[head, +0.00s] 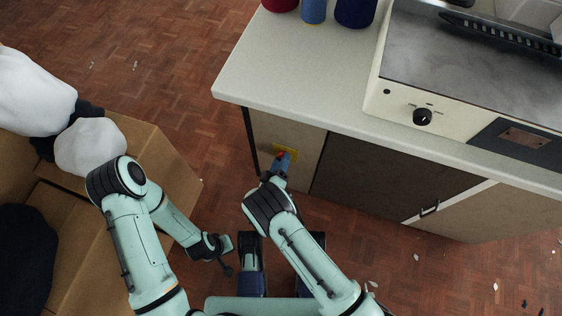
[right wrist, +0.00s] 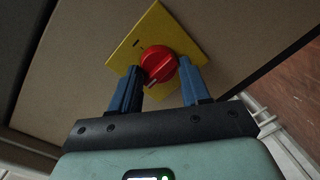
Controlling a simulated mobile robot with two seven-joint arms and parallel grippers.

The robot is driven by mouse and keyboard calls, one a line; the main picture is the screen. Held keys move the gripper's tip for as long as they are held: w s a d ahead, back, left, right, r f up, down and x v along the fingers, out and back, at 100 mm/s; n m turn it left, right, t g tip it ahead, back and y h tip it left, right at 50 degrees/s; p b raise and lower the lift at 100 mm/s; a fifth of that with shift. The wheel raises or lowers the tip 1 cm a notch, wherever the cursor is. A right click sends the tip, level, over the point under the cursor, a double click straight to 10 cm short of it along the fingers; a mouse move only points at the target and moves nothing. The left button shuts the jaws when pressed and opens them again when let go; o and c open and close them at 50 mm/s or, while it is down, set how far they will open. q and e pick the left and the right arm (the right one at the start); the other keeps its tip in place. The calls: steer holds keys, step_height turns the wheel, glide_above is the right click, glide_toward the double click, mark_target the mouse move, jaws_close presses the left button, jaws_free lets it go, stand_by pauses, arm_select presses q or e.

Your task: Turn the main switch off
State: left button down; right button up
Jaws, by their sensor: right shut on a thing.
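The main switch is a red rotary knob (right wrist: 158,62) on a square yellow plate (right wrist: 140,38), which is fixed to the cabinet's end panel. The knob has a white mark near its lower edge, and a small dark mark shows on the plate. In the head view the yellow plate (head: 291,152) is partly covered by my right gripper (head: 281,161). My right gripper (right wrist: 164,77) has its blue fingers on either side of the red knob and is shut on it. My left gripper (head: 226,262) hangs low near the floor, away from the switch; its jaws are unclear.
The pale worktop (head: 300,70) overhangs the switch panel. A machine with a black dial (head: 422,117) and several thread cones (head: 355,10) stand on it. A cabinet handle (head: 430,207) sticks out at right. Cardboard boxes (head: 150,150) with white bundles stand at left.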

steer(key=shift+w+d+r, duration=0.15)
steer(key=shift+d+r, duration=0.05)
stand_by(0.4)
steer(key=o, duration=1)
steer(key=shift+f, duration=0.1)
arm_select(q)
steer(key=shift+s, duration=0.1)
arm_select(e)
steer(key=shift+a, duration=0.1)
